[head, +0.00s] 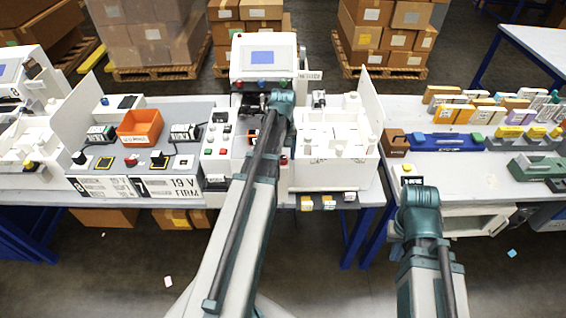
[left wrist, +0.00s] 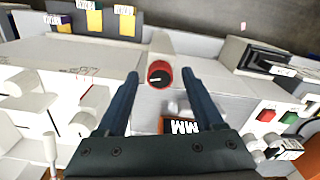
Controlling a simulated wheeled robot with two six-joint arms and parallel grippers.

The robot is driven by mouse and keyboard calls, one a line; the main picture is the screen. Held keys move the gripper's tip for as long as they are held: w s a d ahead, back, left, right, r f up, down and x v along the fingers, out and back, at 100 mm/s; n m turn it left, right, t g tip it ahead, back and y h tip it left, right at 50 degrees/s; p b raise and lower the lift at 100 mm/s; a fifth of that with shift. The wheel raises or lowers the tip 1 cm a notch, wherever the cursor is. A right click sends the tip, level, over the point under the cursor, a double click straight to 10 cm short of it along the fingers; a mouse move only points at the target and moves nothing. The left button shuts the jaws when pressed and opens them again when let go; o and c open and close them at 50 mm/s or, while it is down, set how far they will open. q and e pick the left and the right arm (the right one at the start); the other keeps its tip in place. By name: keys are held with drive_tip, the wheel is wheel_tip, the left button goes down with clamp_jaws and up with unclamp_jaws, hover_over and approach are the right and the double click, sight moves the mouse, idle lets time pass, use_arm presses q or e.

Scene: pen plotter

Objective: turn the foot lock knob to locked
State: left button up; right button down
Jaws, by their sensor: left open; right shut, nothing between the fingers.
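The foot lock knob appears to be the red knob with a black face (left wrist: 159,74) in the left wrist view. Its white pointer mark lies roughly level across the face. My left gripper (left wrist: 159,82) is open, with one dark finger on each side of the knob and a visible gap on both sides. A small red part beside my left arm in the head view (head: 284,160) looks like the same knob. My left fingers are hidden behind my arm in the head view. My right wrist shows at the right, but its fingers are hidden.
A white tray-like unit (head: 335,170) stands right of the knob. A panel of coloured buttons (head: 213,152) lies to the left, with an orange bin (head: 140,127) beyond. A console with a blue screen (head: 264,58) stands behind. A blue fixture (head: 445,142) sits on the right bench.

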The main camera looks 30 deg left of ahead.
sight(283, 158)
use_arm(q)
drive_tip(key=shift+f, duration=0.2)
clamp_jaws()
drive_tip(key=shift+m, duration=1.5)
unclamp_jaws()
drive_tip(key=shift+r, duration=0.1)
wheel_tip(283, 158, up, 14)
drive_tip(key=p, duration=1.4)
